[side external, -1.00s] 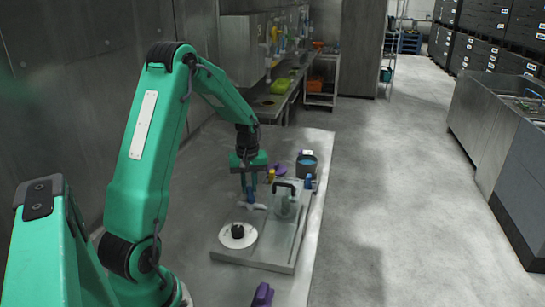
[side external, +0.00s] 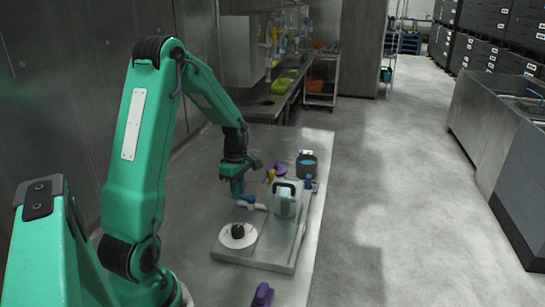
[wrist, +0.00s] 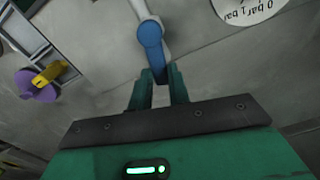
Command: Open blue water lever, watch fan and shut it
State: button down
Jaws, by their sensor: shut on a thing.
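The blue lever (side external: 245,198) sits on a white valve pipe (side external: 259,206) and points left, roughly in line with the pipe. My gripper (side external: 238,190) is at its free end. In the wrist view the blue lever (wrist: 152,42) runs down between the fingertips of my gripper (wrist: 158,78), which is shut on its end. To the right of the valve, a clear box (side external: 287,200) with a dark arched pipe (side external: 287,185) looks pale and whitish inside, perhaps from spray. A white round gauge (side external: 238,236) lies in front; its "bar" marks show in the wrist view (wrist: 243,8).
A grey tray (side external: 260,262) carries the rig. Behind stand a dark cup with blue contents (side external: 307,165) and purple and yellow items (side external: 276,171). A purple item (side external: 263,295) lies at the bench's front. A wall is at left.

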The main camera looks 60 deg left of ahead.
jog(key=shift+s+d+n, duration=0.15)
jog(key=shift+s+n, duration=0.1)
jog(key=shift+n, duration=0.55)
jog(key=c, duration=1.3)
grip_release()
jog(key=shift+r, duration=0.1)
jog(key=shift+r, duration=3.85)
